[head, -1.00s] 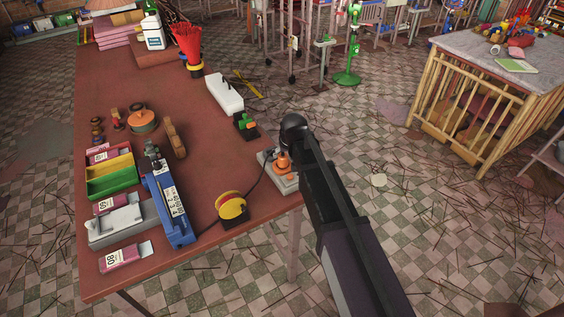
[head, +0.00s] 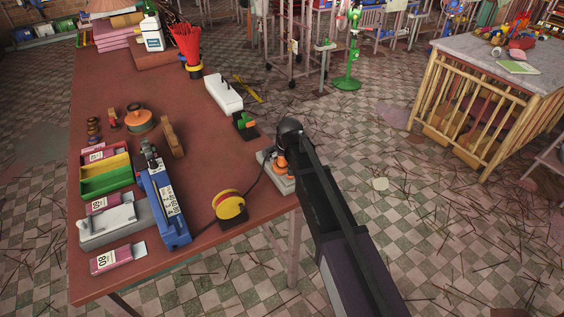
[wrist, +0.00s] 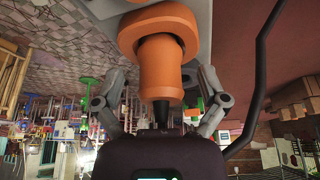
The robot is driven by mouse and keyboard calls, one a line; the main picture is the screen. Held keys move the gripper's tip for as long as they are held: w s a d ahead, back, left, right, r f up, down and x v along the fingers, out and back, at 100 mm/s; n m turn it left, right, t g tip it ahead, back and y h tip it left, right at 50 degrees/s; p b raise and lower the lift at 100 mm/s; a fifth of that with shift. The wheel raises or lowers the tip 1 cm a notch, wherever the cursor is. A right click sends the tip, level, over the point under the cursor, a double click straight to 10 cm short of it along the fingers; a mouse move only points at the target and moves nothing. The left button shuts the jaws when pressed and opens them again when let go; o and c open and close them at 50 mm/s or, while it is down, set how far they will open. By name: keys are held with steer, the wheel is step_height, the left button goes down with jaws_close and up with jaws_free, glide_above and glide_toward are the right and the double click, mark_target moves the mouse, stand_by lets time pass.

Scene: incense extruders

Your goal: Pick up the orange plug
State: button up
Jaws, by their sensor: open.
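The orange plug (head: 281,169) stands on a grey base (head: 283,186) at the right edge of the red-brown table, partly hidden by my arm. In the wrist view the orange plug (wrist: 161,72) looms large, with a wide orange collar and a dark tip toward the camera. My gripper (wrist: 160,92) is open, with one grey finger on each side of the plug. Gaps show between the fingers and the plug, so I see no contact. In the head view my arm hides the fingers.
A yellow-and-red disc (head: 230,206) and a green-and-orange piece on a dark base (head: 245,125) stand near the plug. A blue device (head: 166,203) is further left. A dark cable (wrist: 262,75) curves beside my gripper. Floor right of the table is open.

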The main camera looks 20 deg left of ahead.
stand_by(0.4)
steer(key=c, duration=1.2)
steer(key=shift+r, duration=0.1)
steer(key=shift+c, duration=0.2)
step_height(320, 180, up, 3)
steer(key=p, duration=0.3)
steer(key=shift+r+p, duration=0.2)
steer(key=shift+p, duration=0.1)
steer(key=s+d+r+p, duration=0.1)
steer(key=s+d, duration=0.9)
steer(key=d, duration=0.2)
steer(key=shift+s+r, duration=0.2)
steer(key=shift+s, duration=0.2)
